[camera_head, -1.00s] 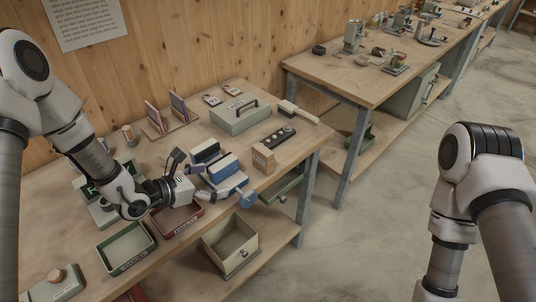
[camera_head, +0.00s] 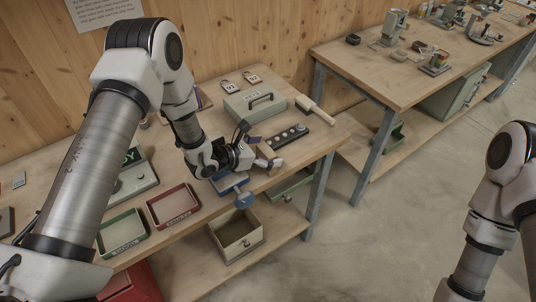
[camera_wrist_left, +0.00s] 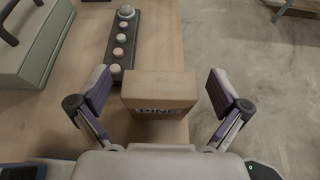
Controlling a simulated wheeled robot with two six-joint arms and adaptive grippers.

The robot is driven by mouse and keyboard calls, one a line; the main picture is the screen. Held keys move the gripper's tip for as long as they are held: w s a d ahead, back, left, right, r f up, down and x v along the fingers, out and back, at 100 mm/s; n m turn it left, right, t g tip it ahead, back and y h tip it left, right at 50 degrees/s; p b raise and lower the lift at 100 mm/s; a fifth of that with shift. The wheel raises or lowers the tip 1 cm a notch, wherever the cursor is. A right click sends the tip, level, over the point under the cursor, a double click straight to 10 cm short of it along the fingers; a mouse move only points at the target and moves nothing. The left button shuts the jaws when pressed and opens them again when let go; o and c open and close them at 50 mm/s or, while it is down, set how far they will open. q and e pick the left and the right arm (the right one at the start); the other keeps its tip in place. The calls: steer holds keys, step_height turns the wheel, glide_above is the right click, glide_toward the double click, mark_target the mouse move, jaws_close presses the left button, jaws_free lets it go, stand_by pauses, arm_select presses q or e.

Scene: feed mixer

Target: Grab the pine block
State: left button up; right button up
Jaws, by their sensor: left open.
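The pine block (camera_wrist_left: 159,92) is a light brown block with "PINE" printed on its near face. In the left wrist view it stands upright on the bench between the fingers of my left gripper (camera_wrist_left: 158,84), with gaps on both sides. The fingers are spread wide and do not touch it. In the head view my left gripper (camera_head: 268,155) is over the bench's right part and hides most of the block. My right arm shows at the right edge of the head view; its gripper is out of frame.
A dark strip with round knobs (camera_head: 288,137) lies just behind the block. Red (camera_head: 174,207) and green (camera_head: 123,232) trays lie left.

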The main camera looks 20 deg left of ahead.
arm_select(q)
steer(key=shift+s+a, duration=0.1)
steer(key=shift+s, duration=0.05)
steer(key=c, duration=1.2)
steer(key=shift+c, duration=0.2)
